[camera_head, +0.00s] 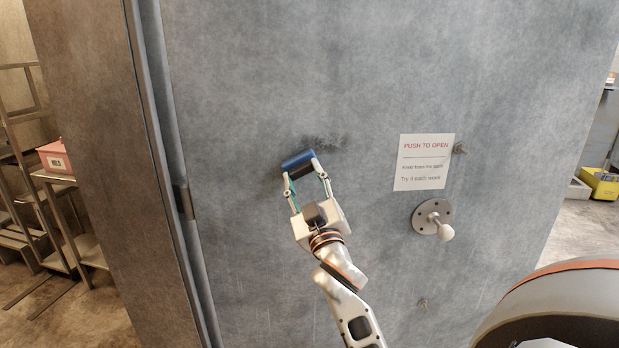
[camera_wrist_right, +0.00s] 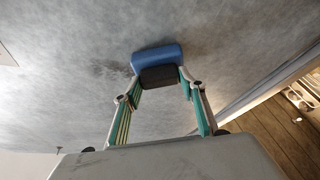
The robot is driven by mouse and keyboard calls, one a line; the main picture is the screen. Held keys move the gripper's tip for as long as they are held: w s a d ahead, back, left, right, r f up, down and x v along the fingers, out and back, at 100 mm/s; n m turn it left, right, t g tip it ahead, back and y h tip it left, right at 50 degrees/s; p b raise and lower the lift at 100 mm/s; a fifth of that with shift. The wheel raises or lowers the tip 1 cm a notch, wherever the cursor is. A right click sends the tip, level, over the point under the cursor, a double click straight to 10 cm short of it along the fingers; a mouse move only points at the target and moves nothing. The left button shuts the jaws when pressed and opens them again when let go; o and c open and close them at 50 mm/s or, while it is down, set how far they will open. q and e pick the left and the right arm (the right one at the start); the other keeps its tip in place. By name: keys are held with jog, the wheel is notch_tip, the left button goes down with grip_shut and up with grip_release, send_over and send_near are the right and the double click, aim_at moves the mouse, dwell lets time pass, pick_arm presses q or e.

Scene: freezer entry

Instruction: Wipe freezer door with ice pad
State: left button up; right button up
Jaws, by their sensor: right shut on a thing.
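The freezer door (camera_head: 300,80) is a large grey metal panel filling the middle of the head view. A dark smudge (camera_head: 322,145) marks it near its centre, and it also shows in the right wrist view (camera_wrist_right: 112,70). My right gripper (camera_head: 304,180) is shut on the ice pad (camera_head: 298,160), a blue block with a dark grip part. The pad is at the door surface, just below and left of the smudge; it also shows in the right wrist view (camera_wrist_right: 157,58). I cannot tell whether it touches the door. My left gripper is not in view.
A white sign (camera_head: 424,162) reading "PUSH TO OPEN" and a round release knob (camera_head: 433,219) are on the door, right of my gripper. The door's left edge has a metal frame (camera_head: 160,150). A shelf with a pink box (camera_head: 55,157) stands far left; a yellow container (camera_head: 601,184) is far right.

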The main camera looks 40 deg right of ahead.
aim_at(293, 170)
jog(key=shift+w+a, duration=0.3)
jog(key=shift+a, duration=0.25)
jog(key=shift+w+a, duration=0.3)
jog(key=shift+a, duration=0.25)
jog(key=shift+d+r+p, duration=0.1)
jog(key=shift+r+p, duration=0.25)
jog(key=shift+r, duration=0.6)
jog(key=shift+s+d+r, duration=0.8)
jog(key=shift+s+d, duration=3.5)
jog(key=shift+d, duration=2.85)
jog(key=shift+w+a, duration=1.45)
jog(key=shift+a, duration=0.95)
jog(key=shift+w+a, duration=1.5)
jog(key=shift+a, duration=0.95)
jog(key=shift+w+a, duration=1.45)
jog(key=shift+a, duration=0.95)
jog(key=shift+s+f, duration=0.1)
jog(key=shift+s+a, duration=0.5)
jog(key=shift+s, duration=0.35)
jog(key=shift+s+a, duration=0.55)
jog(key=shift+s, duration=0.25)
jog(key=shift+s+a, duration=0.5)
jog(key=shift+s, duration=0.35)
